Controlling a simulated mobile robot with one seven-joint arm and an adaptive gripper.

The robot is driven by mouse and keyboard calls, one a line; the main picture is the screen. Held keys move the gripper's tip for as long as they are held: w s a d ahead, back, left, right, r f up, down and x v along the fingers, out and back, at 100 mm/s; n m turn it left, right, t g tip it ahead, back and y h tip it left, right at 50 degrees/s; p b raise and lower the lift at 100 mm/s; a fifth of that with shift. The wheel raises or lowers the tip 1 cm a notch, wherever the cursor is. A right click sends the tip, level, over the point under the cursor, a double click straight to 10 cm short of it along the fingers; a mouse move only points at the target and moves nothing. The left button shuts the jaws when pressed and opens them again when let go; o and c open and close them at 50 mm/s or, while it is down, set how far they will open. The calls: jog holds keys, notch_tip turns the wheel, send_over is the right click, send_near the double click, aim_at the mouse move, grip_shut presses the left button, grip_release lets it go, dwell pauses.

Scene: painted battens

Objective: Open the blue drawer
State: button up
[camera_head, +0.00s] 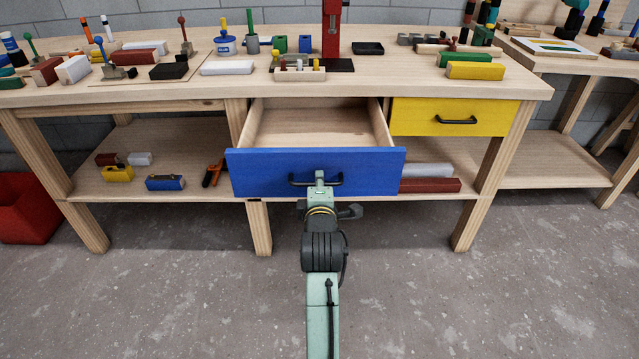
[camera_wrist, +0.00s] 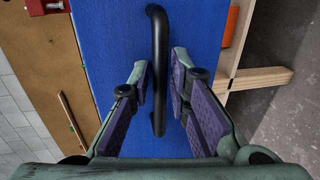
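The blue drawer (camera_head: 260,172) is pulled well out from under the bench top, and its bare wooden inside shows in the head view. Its dark bar handle (camera_head: 298,182) runs across the middle of the blue front. My gripper (camera_head: 320,180) is at the handle's middle. In the wrist view the black handle (camera_wrist: 158,40) passes between the two fingers of my gripper (camera_wrist: 160,78), which are close in on either side of it. The blue front (camera_wrist: 110,40) lies just behind.
A shut yellow drawer (camera_head: 420,117) is to the right. The bench top (camera_head: 210,88) holds blocks, pegs and a red stand (camera_head: 331,30). The lower shelf (camera_head: 115,188) holds more blocks. A red bin (camera_head: 25,215) stands at left. The concrete floor in front is clear.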

jog(key=v, duration=0.7)
jog(key=shift+s, duration=0.2)
jog(key=shift+r, duration=0.1)
